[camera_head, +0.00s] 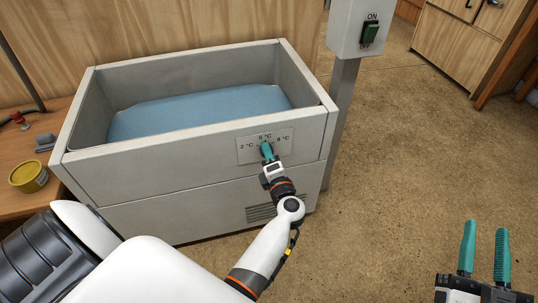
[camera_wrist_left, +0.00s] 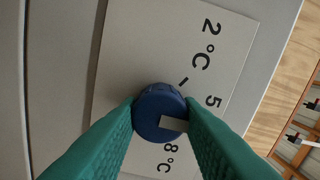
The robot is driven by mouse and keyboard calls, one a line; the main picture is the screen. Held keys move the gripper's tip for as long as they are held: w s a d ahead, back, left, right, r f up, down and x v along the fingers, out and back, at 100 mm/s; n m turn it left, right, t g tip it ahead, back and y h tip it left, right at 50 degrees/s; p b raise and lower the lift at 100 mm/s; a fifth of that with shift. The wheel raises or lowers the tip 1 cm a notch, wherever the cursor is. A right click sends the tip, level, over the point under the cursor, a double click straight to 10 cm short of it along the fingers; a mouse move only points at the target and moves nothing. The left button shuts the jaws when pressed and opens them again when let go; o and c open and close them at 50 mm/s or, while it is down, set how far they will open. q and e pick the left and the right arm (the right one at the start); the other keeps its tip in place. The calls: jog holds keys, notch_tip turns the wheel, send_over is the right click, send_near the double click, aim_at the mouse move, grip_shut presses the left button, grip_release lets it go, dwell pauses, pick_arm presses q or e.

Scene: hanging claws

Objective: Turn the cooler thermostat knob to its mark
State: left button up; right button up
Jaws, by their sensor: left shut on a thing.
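The cooler (camera_head: 130,190) is a grey open-topped tub with blue liquid. Its thermostat plate (camera_head: 248,151) on the front reads 2 °C, 5 °C and 8 °C. My left gripper (camera_head: 266,148) is at this plate. In the left wrist view its green fingers are shut on both sides of the round blue knob (camera_wrist_left: 155,100). The knob's pale pointer (camera_wrist_left: 174,124) points to the right and slightly down there, between the 5 and the 8 °C. A short dark mark (camera_wrist_left: 184,80) lies between the 2 °C and the 5. My right gripper (camera_head: 485,248) is open and empty over the floor.
A switch box (camera_head: 352,28) marked ON and OFF stands on a grey post right of the cooler. A wooden bench with a yellow tin (camera_head: 28,176) is at the left. A wooden cabinet (camera_head: 480,45) is at the back right. The floor on the right is clear.

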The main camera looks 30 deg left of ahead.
pick_arm(q)
jog(key=shift+f, duration=0.1)
jog(key=o, duration=1)
jog(key=shift+c, duration=0.2)
